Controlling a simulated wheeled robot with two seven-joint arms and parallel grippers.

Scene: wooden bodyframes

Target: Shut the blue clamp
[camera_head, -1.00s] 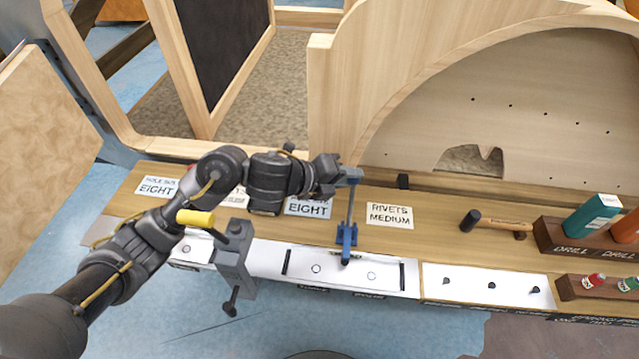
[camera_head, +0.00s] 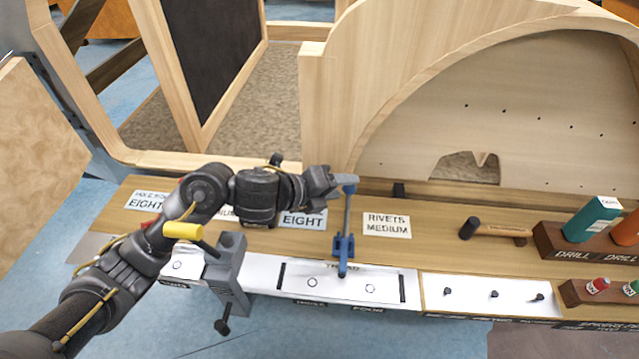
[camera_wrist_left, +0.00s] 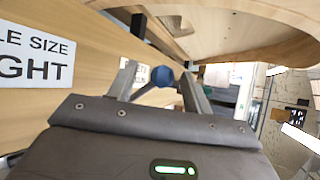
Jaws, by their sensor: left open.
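The blue clamp (camera_head: 344,245) stands upright at the bench, its grey bar rising from a blue lower part over the white strip to a blue top end. My left gripper (camera_head: 333,182) is at the clamp's top end, reaching in from the left. In the left wrist view the fingers (camera_wrist_left: 160,85) are apart, with the clamp's round blue end (camera_wrist_left: 162,76) between them, near the tips. I cannot tell whether either finger touches it. My right gripper is not in view.
A hammer (camera_head: 495,231) and a wooden drill holder (camera_head: 590,246) lie to the right. A tall wooden frame (camera_head: 325,110) rises behind the blue clamp.

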